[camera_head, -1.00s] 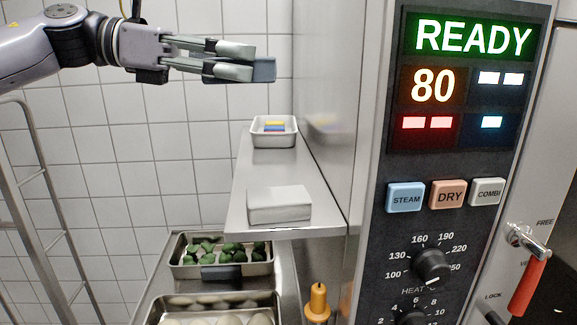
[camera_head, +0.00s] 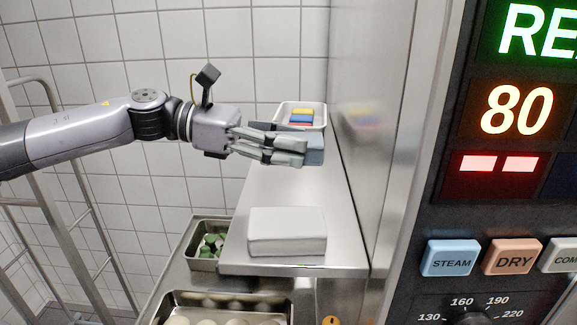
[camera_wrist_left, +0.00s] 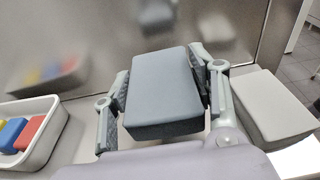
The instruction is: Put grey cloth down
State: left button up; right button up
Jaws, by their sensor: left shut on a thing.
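The grey cloth (camera_wrist_left: 163,92) is a folded blue-grey block between the fingers of my left gripper (camera_wrist_left: 160,95) in the left wrist view. In the head view my left gripper (camera_head: 298,148) is shut on the cloth (camera_head: 314,150). It holds the cloth over the steel shelf (camera_head: 265,195), between a tray at the back and a white block in front. I cannot tell whether the cloth touches the shelf. My right gripper is not in view.
A white folded block (camera_head: 287,230) lies at the shelf's front. A small tray (camera_head: 284,107) with coloured blocks stands at its back. The oven panel (camera_head: 480,215) rises on the right. Food pans (camera_head: 200,262) stand below. Bare shelf lies between block and tray.

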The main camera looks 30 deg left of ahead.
aim_at(287, 191)
pick_arm(q)
jog(key=shift+s+f, duration=0.1)
jog(key=shift+f, duration=0.75)
jog(key=shift+s+f+p, duration=0.1)
jog(key=shift+f+p, duration=0.2)
jog(key=shift+f, duration=0.1)
notch_tip(287, 191, down, 3)
jog(key=shift+f+p, duration=0.2)
jog(key=shift+p, duration=0.25)
jog(key=shift+f, duration=0.15)
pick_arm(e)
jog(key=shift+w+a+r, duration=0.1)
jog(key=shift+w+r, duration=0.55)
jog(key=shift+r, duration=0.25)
pick_arm(q)
jog(key=o, duration=0.7)
jog(key=shift+d, duration=0.1)
jog(key=o, duration=0.5)
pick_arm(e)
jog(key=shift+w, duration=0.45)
